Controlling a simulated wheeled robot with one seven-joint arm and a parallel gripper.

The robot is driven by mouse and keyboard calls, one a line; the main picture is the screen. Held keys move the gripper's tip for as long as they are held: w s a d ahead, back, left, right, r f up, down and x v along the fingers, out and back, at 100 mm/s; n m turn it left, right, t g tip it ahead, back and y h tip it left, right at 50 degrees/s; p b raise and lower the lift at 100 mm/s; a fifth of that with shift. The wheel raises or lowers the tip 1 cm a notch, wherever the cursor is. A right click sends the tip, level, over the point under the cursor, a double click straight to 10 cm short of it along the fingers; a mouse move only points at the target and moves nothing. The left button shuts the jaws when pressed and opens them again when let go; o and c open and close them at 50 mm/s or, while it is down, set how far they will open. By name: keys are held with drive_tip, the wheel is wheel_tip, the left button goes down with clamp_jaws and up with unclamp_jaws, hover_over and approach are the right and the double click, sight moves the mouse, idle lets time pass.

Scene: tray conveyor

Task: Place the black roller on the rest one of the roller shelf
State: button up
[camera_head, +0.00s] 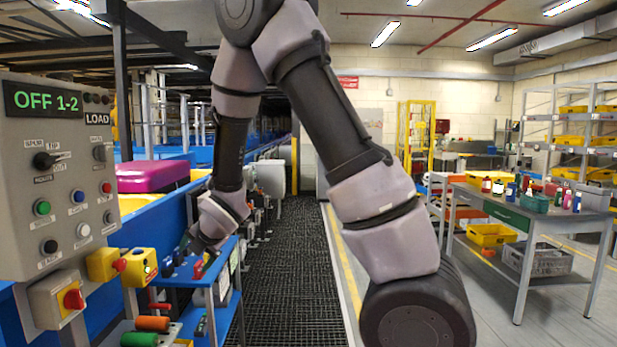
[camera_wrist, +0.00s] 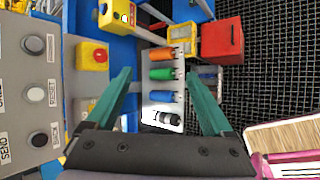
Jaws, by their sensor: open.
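The roller shelf is a pale plate (camera_wrist: 147,84) in the wrist view, with an orange roller (camera_wrist: 160,53), a green roller (camera_wrist: 161,73), a blue roller (camera_wrist: 166,97) and the black roller (camera_wrist: 170,118) lying in a column. The black roller is at the end nearest my gripper's palm, beside a dark mark on the plate. My gripper (camera_wrist: 159,75) is open, its two teal fingers on either side of the plate in this view, with nothing held. In the head view, the orange roller (camera_head: 152,324) and green roller (camera_head: 140,339) show at the bottom; the black roller cannot be made out there.
A control panel (camera_head: 62,180) with buttons stands at the left, with yellow button boxes (camera_head: 138,267) beside it. A red box (camera_wrist: 222,40) lies beyond the shelf. Dark grating (camera_head: 290,270) runs along the conveyor. A workbench (camera_head: 530,215) stands at the right.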

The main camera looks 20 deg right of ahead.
drive_tip(key=s+d+r+m+h, duration=0.1)
drive_tip(key=s+d+r+m, duration=0.3)
drive_tip(key=d+r+m, duration=0.45)
drive_tip(key=s+d+r+m+h, duration=0.1)
drive_tip(key=s+d+r+m, duration=0.2)
drive_tip(key=d+r+m, duration=0.6)
drive_tip(key=s+d+r+m, duration=0.2)
drive_tip(key=s+r+m, duration=0.1)
drive_tip(key=s+m, duration=0.4)
drive_tip(key=s+d+r+m+g, duration=0.1)
drive_tip(key=s+r+m, duration=0.3)
drive_tip(key=s+m, duration=0.4)
drive_tip(key=s+d, duration=0.1)
drive_tip(key=s, duration=0.2)
drive_tip(key=shift+w+d, duration=0.1)
drive_tip(key=shift+o, duration=1.1)
